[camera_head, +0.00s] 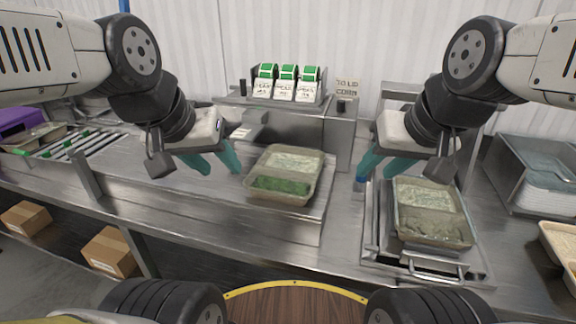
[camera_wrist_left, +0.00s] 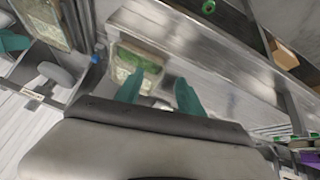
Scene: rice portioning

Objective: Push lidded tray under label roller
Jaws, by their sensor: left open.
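A tray (camera_head: 285,173) with a clear cover, rice at the back and green food at the front, sits on the raised steel deck in the middle. It also shows in the left wrist view (camera_wrist_left: 127,64) just beyond the fingers. My left gripper (camera_head: 212,166) is open and empty, to the left of this tray and apart from it. A flat metal part (camera_head: 250,128) juts out behind the tray; I cannot tell whether it is the label roller. My right gripper (camera_head: 380,173) has its teal fingers apart, beside the upper left corner of a second filled tray (camera_head: 436,244).
A dispenser (camera_head: 287,90) with three green-and-white label rolls stands at the back. A conveyor (camera_head: 68,145) with green-marked rollers lies left, holding another tray. The second tray rests in a steel frame at right; stacked white trays (camera_head: 545,184) stand further right.

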